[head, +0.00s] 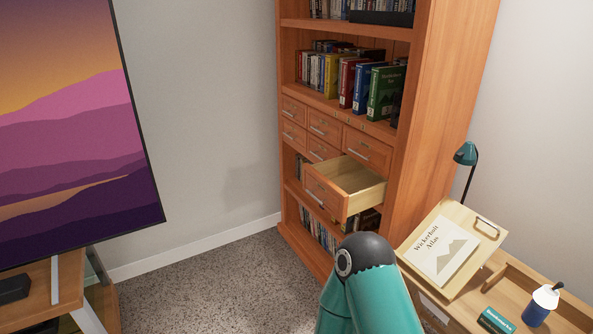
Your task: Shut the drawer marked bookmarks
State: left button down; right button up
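One drawer (323,194) in the wooden bookcase (449,75) is pulled out toward the room. It is at the lower right of a block of small drawers, and its pale inside looks empty where I can see it. The other small drawers (325,126) look shut. Any label on the open drawer is too small to read, so I cannot tell whether it is marked bookmarks. A teal link of my own arm stands at the bottom centre, below and in front of the open drawer. Neither of my grippers shows.
A screen (70,130) is at left. Carpet (205,285) before the bookcase is clear.

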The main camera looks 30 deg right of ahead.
aim_at(343, 185)
jog(key=z, duration=0.4)
jog(key=i, duration=1.2)
jog(key=z, duration=1.25)
jog(key=i, duration=0.75)
jog(key=z, duration=0.55)
jog(key=k, duration=0.85)
jog(key=z, duration=0.2)
jog(key=i, duration=0.85)
jog(key=u, duration=0.1)
